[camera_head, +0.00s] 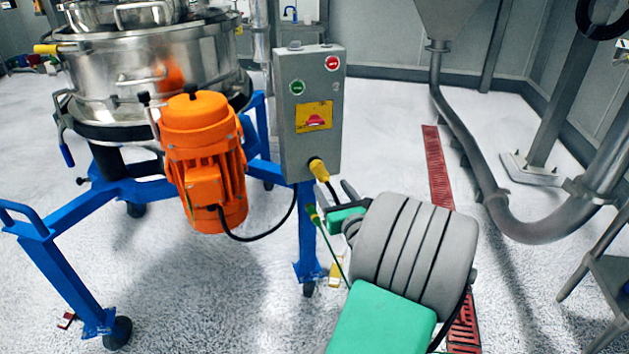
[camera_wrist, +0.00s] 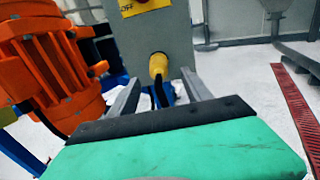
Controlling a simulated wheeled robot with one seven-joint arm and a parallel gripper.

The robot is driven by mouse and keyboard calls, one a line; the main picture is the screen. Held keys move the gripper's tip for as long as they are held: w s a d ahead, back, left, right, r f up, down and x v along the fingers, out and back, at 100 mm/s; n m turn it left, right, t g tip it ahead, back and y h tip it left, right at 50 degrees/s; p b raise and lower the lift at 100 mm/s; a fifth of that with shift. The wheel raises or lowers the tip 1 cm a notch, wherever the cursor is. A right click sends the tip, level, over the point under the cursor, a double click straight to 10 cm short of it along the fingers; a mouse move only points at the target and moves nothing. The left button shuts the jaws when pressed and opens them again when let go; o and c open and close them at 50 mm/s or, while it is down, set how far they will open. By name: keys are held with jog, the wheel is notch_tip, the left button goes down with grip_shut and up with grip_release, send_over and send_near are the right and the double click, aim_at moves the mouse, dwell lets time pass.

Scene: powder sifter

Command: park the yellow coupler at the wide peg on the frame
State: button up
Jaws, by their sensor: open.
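The yellow coupler (camera_head: 318,168) is at the lower front edge of the grey control box, with a black cable hanging from it. In the wrist view the coupler (camera_wrist: 157,65) shows beyond and between my two finger tips. My gripper (camera_head: 337,192) is open and empty, just below and right of the coupler in the head view. The fingers (camera_wrist: 160,82) appear apart from the coupler, though the depth gap is hard to judge. The blue frame (camera_head: 268,176) carries the box and sifter. I cannot make out the wide peg; my arm hides part of the frame's right side.
The grey control box (camera_head: 307,110) stands above my gripper. An orange motor (camera_head: 203,160) is close on its left, with a black cable looping below. A green cord (camera_head: 330,243) hangs beside the frame leg. Floor is open right of the box, towards the red drain strip (camera_head: 437,165).

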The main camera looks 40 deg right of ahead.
aim_at(320, 171)
jog(key=shift+w, duration=0.15)
jog(key=shift+d+r, duration=0.1)
jog(key=shift+w, duration=0.45)
jog(key=p+x, duration=0.2)
jog(key=x, duration=0.5)
jog(key=shift+r, duration=0.1)
jog(key=shift+w+d, duration=0.2)
jog(key=shift+w, duration=0.3)
jog(key=shift+p, duration=0.85)
